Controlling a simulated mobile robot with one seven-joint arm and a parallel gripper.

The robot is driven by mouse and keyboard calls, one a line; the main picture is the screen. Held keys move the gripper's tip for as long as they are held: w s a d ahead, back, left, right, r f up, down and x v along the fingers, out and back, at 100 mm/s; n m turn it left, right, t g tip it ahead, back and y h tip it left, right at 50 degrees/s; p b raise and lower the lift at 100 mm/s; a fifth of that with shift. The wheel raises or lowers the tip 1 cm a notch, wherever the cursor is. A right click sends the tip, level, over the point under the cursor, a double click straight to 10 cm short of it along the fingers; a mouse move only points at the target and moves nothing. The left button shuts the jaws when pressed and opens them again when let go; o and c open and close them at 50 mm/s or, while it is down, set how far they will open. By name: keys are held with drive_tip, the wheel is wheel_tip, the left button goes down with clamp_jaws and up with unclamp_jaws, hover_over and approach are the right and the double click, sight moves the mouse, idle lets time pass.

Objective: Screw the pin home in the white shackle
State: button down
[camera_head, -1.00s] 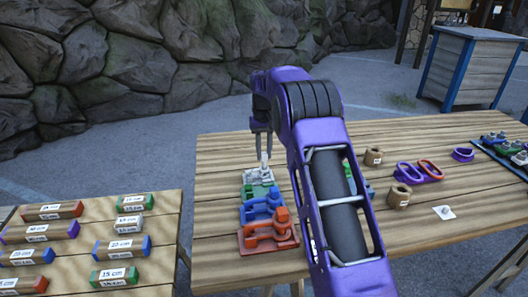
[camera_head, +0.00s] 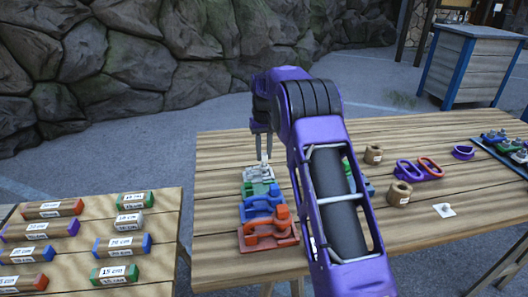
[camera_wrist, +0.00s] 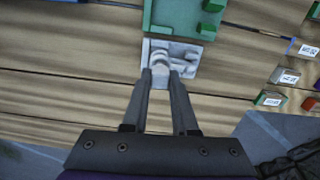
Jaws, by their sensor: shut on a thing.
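The white shackle (camera_head: 258,172) sits in its fixture at the far end of a row on the wooden table, and it also shows in the wrist view (camera_wrist: 186,52). My gripper (camera_head: 263,156) points down over it. In the wrist view the fingertips (camera_wrist: 161,72) are closed in on the pale pin head (camera_wrist: 160,66) at the white shackle. How deep the pin sits in the shackle is hidden by the fingers and too small to tell.
Next to the white one stand a green fixture (camera_head: 257,188), a blue shackle (camera_head: 262,205) and an orange shackle (camera_head: 268,229). Brown rings (camera_head: 398,193) and purple and orange loops stand at right. A side table (camera_head: 160,229) at left holds labelled blocks.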

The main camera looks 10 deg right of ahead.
drive_tip(key=shift+f, duration=0.4)
drive_tip(key=c, duration=1.3)
unclamp_jaws()
clamp_jaws()
